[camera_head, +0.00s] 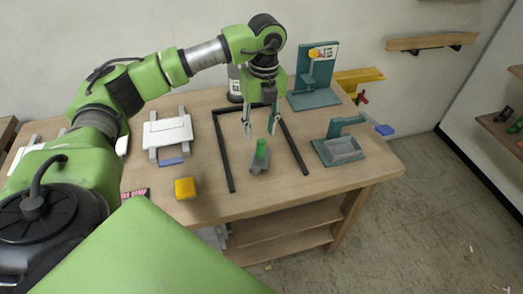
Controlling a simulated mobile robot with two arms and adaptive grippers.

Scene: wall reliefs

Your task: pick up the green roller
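The green roller (261,149) is a small upright green cylinder, seated on or against a grey piece (258,165) on the wooden table (230,207). It stands inside a black open frame (224,153) lying on the tabletop. My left gripper (260,131) points down above and just behind the roller in the picture. Its two fingers are spread with nothing between them, and they look apart from the roller. The exact height of the gripper over the roller is hard to tell. My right gripper is out of view.
A yellow block (185,188) and a white plate device (168,131) lie left of the frame. A teal stand with a grey tray (342,149) is on the right. A teal upright fixture (314,84) stands behind. The front right tabletop is clear.

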